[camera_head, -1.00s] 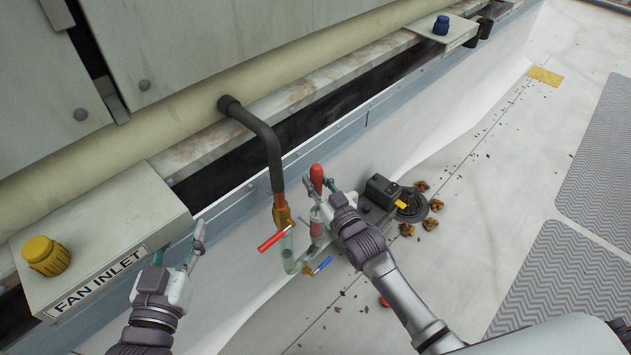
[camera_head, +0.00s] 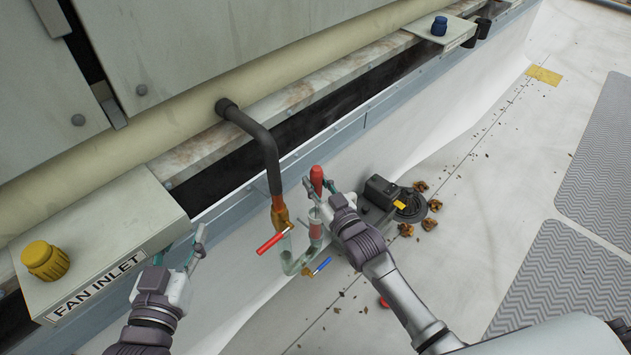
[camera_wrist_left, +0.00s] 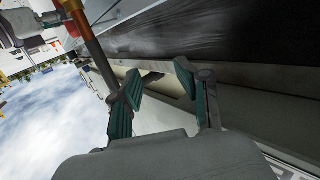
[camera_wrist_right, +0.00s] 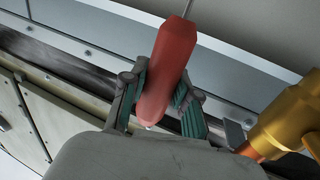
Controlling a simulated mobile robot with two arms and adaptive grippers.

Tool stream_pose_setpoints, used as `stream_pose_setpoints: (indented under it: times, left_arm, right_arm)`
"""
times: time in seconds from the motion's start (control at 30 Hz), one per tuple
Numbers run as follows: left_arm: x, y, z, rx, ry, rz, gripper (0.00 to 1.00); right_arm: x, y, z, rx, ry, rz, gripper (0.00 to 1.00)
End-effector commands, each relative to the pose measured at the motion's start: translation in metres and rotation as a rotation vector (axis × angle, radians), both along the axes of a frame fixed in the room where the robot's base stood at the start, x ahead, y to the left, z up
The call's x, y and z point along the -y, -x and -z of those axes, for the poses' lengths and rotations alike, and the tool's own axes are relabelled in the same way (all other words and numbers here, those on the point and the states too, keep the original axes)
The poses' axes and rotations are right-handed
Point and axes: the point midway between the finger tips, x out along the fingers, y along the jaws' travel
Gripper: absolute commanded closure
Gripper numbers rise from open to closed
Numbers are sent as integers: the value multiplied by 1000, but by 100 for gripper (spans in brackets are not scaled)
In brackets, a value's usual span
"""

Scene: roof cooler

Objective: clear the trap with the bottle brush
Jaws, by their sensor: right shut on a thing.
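The trap (camera_head: 288,264) is a clear U-shaped pipe with a brass fitting (camera_head: 281,214), below a dark drain pipe (camera_head: 268,150). It has a red lever (camera_head: 271,243) and a blue lever (camera_head: 322,265). My right gripper (camera_head: 318,187) is shut on the red handle of the bottle brush (camera_head: 317,174), above the trap's right-hand leg. In the right wrist view the handle (camera_wrist_right: 168,70) sits between the fingers, with a thin metal rod at its far end. A red section (camera_head: 316,228) shows below; whether it is bristles is unclear. My left gripper (camera_head: 180,246) is open and empty, left of the trap.
A FAN INLET box (camera_head: 110,225) with a yellow knob (camera_head: 45,260) stands at left. A black device (camera_head: 382,190) and a round dark drain (camera_head: 411,207) lie right of the trap, with brown leaves (camera_head: 429,223) around. Grey walkway mats (camera_head: 560,285) lie at right.

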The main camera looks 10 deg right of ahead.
Motion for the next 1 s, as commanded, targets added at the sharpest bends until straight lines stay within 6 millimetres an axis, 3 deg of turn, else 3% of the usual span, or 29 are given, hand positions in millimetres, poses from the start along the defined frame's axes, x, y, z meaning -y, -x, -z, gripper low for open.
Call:
stream_pose_setpoints:
  times: [0.03, 1.0]
  left_arm:
    - [-2, -2, -24, 49, -2, -3, 60]
    - [-16, 19, 39, -293, -82, -22, 60]
  right_arm:
    - [2, 0, -3, -1, 7, 2, 100]
    - [1, -1, -18, 7, 4, 2, 100]
